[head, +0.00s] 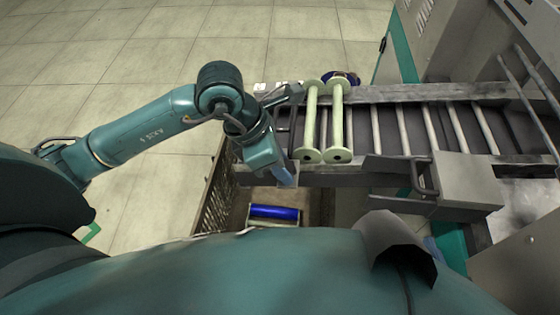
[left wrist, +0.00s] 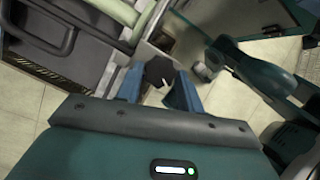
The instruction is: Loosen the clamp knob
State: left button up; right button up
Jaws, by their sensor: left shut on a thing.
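The clamp knob (left wrist: 160,71) is a dark, faceted piece in the left wrist view, between the two blue fingers of my left gripper (left wrist: 157,85). The fingers are shut on it from both sides. In the head view my left gripper (head: 284,176) points down at the near left end of the roller conveyor, and the knob is hidden there. My right gripper is not in view.
Two pale green bobbins (head: 311,125) lie side by side across the conveyor (head: 460,93), just right of my left gripper. Below stands a crate (head: 213,190) with a blue-wound bobbin (head: 274,212) in it. Grey machine housing (head: 455,45) stands at the right. The tiled floor at the left is clear.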

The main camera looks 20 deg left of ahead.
pick_arm(q)
jog(key=shift+n, duration=0.6)
jog(key=shift+s+d+n+t, duration=0.1)
jog(key=shift+n+t, duration=0.2)
jog(key=shift+n, duration=0.6)
jog(key=n+y, duration=0.1)
jog(key=n, duration=0.2)
jog(key=shift+d+r+n+t+b, duration=0.1)
jog(key=shift+n+t+b, duration=0.2)
jog(key=n, duration=0.3)
jog(key=shift+d+y, duration=0.1)
jog(key=shift+y, duration=0.3)
jog(key=shift+n+y, duration=0.3)
jog(key=shift+n, duration=0.7)
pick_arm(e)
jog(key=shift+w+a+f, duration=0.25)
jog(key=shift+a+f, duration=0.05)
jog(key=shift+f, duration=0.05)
pick_arm(q)
jog(key=o, duration=0.7)
jog(key=shift+s, duration=0.1)
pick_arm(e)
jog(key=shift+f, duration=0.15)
pick_arm(q)
jog(key=shift+r, duration=0.1)
